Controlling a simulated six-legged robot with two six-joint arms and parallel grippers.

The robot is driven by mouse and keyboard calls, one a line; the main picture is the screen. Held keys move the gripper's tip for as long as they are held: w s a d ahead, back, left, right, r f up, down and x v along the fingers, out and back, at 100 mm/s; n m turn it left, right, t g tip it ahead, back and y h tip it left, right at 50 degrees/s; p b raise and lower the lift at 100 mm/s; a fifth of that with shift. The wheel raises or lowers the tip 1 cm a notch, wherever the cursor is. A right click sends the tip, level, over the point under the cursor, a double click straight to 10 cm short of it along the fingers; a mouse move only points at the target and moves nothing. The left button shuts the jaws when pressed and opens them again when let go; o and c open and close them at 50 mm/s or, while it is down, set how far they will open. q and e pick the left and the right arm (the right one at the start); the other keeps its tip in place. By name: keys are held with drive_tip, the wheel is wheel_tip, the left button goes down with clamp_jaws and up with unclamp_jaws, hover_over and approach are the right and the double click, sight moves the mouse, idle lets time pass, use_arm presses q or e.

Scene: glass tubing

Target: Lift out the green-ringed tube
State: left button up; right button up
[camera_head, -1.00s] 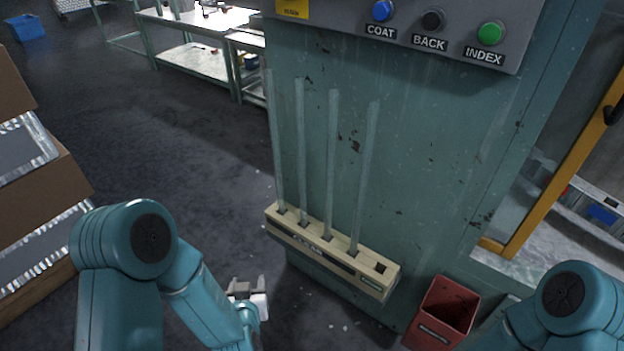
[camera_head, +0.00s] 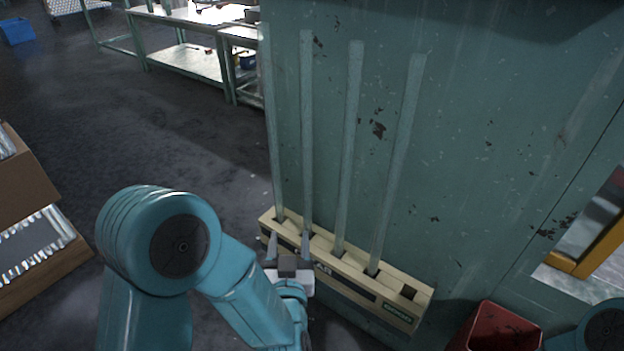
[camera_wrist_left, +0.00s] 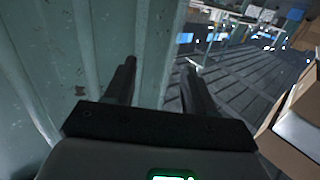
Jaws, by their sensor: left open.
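Several tall pale glass tubes stand upright in a row in the cream rack (camera_head: 345,277) on the green machine's face. They are the far-left tube (camera_head: 271,130), the second (camera_head: 307,130), the third (camera_head: 349,140) and the fourth (camera_head: 398,160). I can make out no green ring on any of them. My left gripper (camera_head: 290,240) is open in front of the rack's left part, its fingertips near the feet of the two left tubes. In the left wrist view its fingers (camera_wrist_left: 159,65) are apart; I cannot tell whether a tube lies between them. My right gripper is out of view.
The rack's rightmost hole (camera_head: 408,293) is empty. A red bin (camera_head: 500,328) stands at the lower right. Cardboard boxes (camera_head: 35,225) are at the left, and a workbench (camera_head: 190,60) stands behind. The floor between is open.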

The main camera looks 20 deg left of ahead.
use_arm(q)
wheel_tip(320, 180, down, 2)
drive_tip(key=d+b, duration=0.2)
drive_tip(key=h+b, duration=0.1)
drive_tip(key=b, duration=0.1)
approach(307, 203)
drive_tip(key=shift+m+t, duration=0.3)
drive_tip(key=x, duration=0.6)
drive_tip(key=shift+f, duration=0.3)
drive_tip(key=b+x, duration=0.1)
drive_tip(key=x, duration=0.3)
drive_tip(key=shift+w+a+b, duration=0.15)
drive_tip(key=shift+w+b, duration=0.05)
drive_tip(key=shift+b, duration=0.15)
drive_tip(key=shift+w+a+r, duration=0.1)
drive_tip(key=shift+w, duration=0.35)
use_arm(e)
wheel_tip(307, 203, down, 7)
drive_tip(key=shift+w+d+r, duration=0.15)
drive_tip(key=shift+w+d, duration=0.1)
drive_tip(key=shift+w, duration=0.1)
use_arm(q)
clamp_jaws()
